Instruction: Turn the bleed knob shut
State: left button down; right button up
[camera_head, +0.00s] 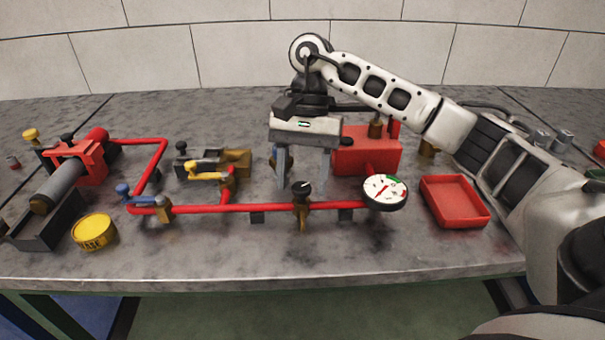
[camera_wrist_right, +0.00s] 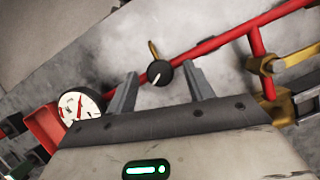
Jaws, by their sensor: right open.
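The bleed knob, a round black knob with a white pointer mark (camera_head: 301,188), sits on a brass fitting on the red pipe (camera_head: 240,208). In the right wrist view the knob (camera_wrist_right: 159,73) lies beyond and between the fingertips. My right gripper (camera_head: 302,177) is open, pointing down, behind and just above the knob in the head view. Its two fingers stand apart with nothing between them that I can see touching. In the wrist view the gripper (camera_wrist_right: 160,85) shows both fingers spread. My left gripper is not in view.
A pressure gauge (camera_head: 385,191) and a red tray (camera_head: 455,201) stand right of the knob. A red box (camera_head: 366,152) is behind. A yellow-handled valve (camera_head: 207,178), a blue-handled valve (camera_head: 138,195) and a yellow cap (camera_head: 95,231) are to the left. The bench front is clear.

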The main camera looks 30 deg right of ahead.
jog(key=c, duration=1)
jog(key=shift+o, duration=0.2)
